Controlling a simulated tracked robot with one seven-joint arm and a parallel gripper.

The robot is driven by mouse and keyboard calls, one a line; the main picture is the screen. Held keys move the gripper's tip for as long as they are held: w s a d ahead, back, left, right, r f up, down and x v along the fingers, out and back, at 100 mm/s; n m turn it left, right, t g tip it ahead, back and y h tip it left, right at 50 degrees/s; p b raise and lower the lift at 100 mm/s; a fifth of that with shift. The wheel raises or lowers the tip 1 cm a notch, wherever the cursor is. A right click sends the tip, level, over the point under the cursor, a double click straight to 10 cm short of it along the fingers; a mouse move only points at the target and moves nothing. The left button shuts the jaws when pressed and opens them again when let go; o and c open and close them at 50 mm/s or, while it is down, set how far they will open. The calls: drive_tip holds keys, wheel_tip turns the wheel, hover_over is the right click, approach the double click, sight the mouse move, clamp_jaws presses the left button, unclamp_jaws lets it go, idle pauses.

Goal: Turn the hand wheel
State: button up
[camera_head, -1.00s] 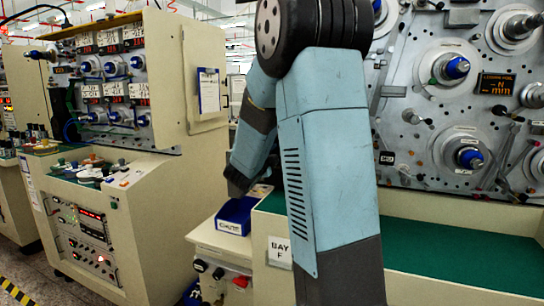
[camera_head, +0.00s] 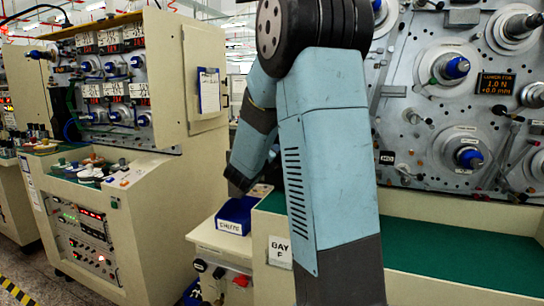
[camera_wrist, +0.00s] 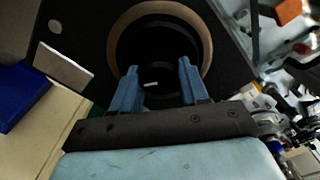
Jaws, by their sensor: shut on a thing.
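In the wrist view a dark round wheel-like thing with a brownish rim (camera_wrist: 204,42) sits against a black panel. I take it to be the hand wheel. The two blue fingers of my gripper (camera_wrist: 158,84) are spread across its dark middle, one on each side, and are shut on it. The middle is too dark to show the exact contact; a small pale mark shows between the fingers. In the head view my own arm hides the gripper and wheel. A small display (camera_head: 495,84) on the right machine reads about 1.0 N and +0.0 mm.
A blue bin (camera_head: 236,212) labelled CHUTE stands left of my arm; a blue thing also shows at the wrist view's left (camera_wrist: 22,92). The right machine's face (camera_head: 415,155) carries several spindles above a green ledge (camera_head: 450,250). A cream machine (camera_head: 150,215) stands left.

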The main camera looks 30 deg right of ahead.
drive_tip(key=shift+s+d+f+m, duration=0.1)
drive_tip(key=shift+s+f+m, duration=0.15)
drive_tip(key=shift+f, duration=0.2)
drive_tip(key=o, duration=1)
drive_tip(key=shift+w+r, duration=0.15)
drive_tip(key=shift+r, duration=0.1)
drive_tip(key=shift+o, duration=0.2)
drive_tip(key=v, duration=1.4)
